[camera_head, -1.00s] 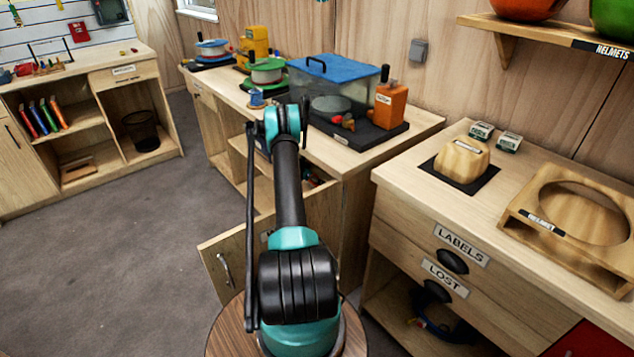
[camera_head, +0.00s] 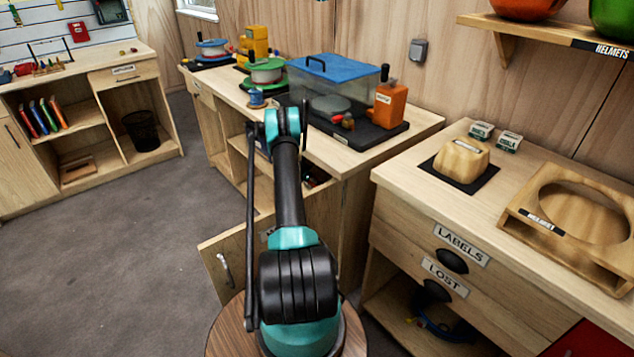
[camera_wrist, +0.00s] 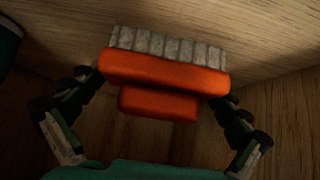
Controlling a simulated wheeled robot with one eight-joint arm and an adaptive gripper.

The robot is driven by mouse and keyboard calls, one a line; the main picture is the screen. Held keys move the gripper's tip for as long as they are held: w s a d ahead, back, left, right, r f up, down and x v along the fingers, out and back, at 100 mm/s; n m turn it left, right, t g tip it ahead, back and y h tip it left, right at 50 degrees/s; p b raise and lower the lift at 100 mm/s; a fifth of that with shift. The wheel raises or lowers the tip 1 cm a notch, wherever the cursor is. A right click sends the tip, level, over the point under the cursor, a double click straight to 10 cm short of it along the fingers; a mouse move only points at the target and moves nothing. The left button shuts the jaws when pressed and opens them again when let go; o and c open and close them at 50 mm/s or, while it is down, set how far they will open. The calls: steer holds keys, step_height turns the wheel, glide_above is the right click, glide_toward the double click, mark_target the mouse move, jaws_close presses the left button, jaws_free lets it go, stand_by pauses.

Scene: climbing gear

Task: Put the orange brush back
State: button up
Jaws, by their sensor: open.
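The orange brush (camera_wrist: 160,75) shows in the wrist view, with a row of grey bristles along its upper side and a smaller orange block on its lower side. My gripper (camera_wrist: 160,88) is open, with one finger at each end of the brush. The fingertips are very close to the brush ends; I cannot tell whether they touch. Wooden surfaces surround the brush. In the head view the brush and my gripper are hidden behind the bench and my arm.
An open cupboard door (camera_head: 222,262) stands below the middle bench. On that bench are a clear tank with a blue lid (camera_head: 325,65) and an orange container (camera_head: 391,105) on a black mat. A drawer bench (camera_head: 455,262) stands close on the right.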

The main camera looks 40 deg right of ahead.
steer(key=v, duration=1.2)
